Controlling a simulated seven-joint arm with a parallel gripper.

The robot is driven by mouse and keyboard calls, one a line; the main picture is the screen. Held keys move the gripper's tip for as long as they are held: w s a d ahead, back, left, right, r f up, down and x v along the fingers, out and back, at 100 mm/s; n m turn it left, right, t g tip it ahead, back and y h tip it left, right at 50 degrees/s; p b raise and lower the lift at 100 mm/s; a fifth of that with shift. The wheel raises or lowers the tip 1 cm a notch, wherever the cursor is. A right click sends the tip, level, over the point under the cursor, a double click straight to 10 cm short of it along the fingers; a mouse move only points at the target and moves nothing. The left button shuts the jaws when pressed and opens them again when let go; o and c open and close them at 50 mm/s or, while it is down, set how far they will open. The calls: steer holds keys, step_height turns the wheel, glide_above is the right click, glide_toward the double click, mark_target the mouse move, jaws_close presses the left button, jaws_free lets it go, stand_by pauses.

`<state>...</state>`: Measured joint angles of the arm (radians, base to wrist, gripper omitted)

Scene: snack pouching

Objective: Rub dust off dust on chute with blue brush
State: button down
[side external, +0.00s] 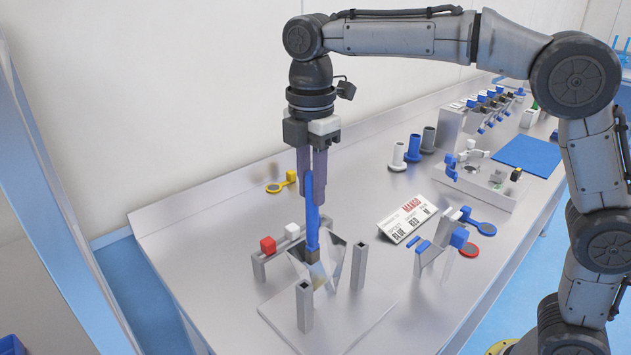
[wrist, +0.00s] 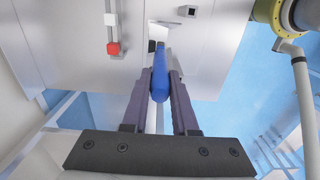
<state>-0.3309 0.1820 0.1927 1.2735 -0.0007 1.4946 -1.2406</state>
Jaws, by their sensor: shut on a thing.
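My gripper (side external: 313,190) is shut on the blue brush (side external: 311,212) and holds it upright, head down. In the wrist view the brush's blue handle (wrist: 161,82) sits between my two fingers. The chute (side external: 322,262) is a shiny, funnel-like piece held among grey posts on a pale base plate. The brush's dark head (side external: 313,250) is at the chute's upper opening; I cannot tell whether it touches the inner wall. I cannot make out the dust on the chute in either view.
A rack with a red block (side external: 268,245) and a white block stands left of the chute. A rack with blue parts (side external: 458,238) and a sign reading MANGO (side external: 410,215) stand to its right. Grey and blue cylinders (side external: 413,148) stand farther back. The table's front left is clear.

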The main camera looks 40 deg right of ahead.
steer(key=shift+d, duration=0.1)
stand_by(0.4)
steer(key=shift+d, duration=0.5)
steer(key=shift+a, duration=0.1)
steer(key=shift+a, duration=0.55)
steer(key=shift+d, duration=0.2)
steer(key=shift+d, duration=0.45)
steer(key=shift+r, duration=0.1)
stand_by(0.3)
